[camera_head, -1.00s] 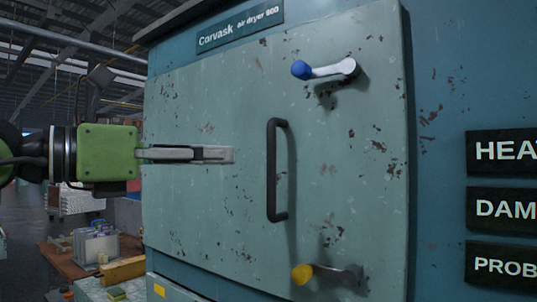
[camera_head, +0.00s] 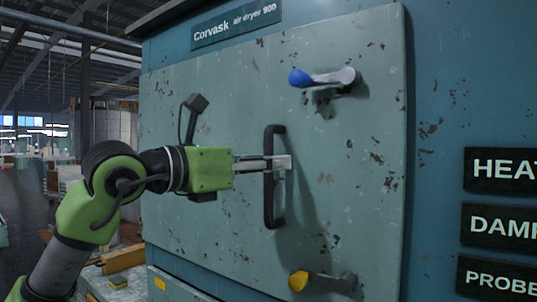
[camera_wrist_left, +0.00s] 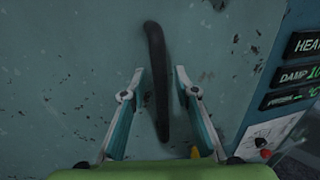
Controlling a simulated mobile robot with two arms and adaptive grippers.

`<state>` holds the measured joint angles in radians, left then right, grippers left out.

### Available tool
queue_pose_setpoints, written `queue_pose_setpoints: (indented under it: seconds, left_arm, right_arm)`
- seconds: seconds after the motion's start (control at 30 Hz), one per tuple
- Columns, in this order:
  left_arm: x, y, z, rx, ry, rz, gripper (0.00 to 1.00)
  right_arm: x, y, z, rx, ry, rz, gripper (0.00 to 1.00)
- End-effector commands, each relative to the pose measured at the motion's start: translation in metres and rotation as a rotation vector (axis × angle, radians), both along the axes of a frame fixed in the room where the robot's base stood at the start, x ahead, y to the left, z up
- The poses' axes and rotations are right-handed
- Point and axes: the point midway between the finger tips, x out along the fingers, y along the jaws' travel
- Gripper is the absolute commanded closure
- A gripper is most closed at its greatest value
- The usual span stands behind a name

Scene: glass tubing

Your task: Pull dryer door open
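The dryer door (camera_head: 215,110) is a worn pale green panel that looks closed. Its black upright bar handle (camera_head: 273,207) is near the middle. My left gripper (camera_head: 284,163) is at the handle's upper half, coming from the left. In the left wrist view the handle (camera_wrist_left: 160,115) runs between the two fingers (camera_wrist_left: 160,80), with a gap on each side, so the gripper is open. Depth around the bar is hard to tell. A blue-knobbed latch (camera_head: 325,77) is above the handle and a yellow-knobbed latch (camera_head: 325,282) below, both pointing left. My right gripper is not visible.
The blue dryer frame (camera_head: 435,150) with black label plates (camera_head: 497,222) is right of the door. A cluttered low table (camera_head: 120,272) stands at the lower left, near my arm. The hall floor at the far left looks open.

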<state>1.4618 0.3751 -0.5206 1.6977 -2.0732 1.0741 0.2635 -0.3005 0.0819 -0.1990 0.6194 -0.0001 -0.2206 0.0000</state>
Motion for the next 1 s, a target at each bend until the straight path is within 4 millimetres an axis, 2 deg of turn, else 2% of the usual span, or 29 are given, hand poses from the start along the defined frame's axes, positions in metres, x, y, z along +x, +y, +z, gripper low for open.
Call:
queue_pose_setpoints:
  seconds: [0.27,0.3,0.4,0.77,0.87,1.0]
  left_arm:
    - [0.001,-0.002,0.0,-0.001,-0.001,-0.001,0.72]
    - [0.001,-0.002,0.0,0.0,0.0,-0.001,0.75]
    - [0.001,-0.002,0.0,0.0,0.0,-0.001,1.0]
    - [-0.005,0.005,-0.001,-0.001,-0.001,-0.014,1.0]
    - [-0.014,0.014,-0.001,0.0,-0.001,-0.037,1.0]
    - [-0.035,0.035,-0.002,-0.001,-0.001,-0.095,1.0]
  right_arm:
    - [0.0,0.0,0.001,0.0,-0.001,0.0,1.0]
    - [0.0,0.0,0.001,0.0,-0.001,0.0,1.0]
    - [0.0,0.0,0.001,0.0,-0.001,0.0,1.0]
    - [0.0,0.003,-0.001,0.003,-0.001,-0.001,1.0]
    - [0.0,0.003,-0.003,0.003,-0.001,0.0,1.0]
    - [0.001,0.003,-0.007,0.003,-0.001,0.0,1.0]
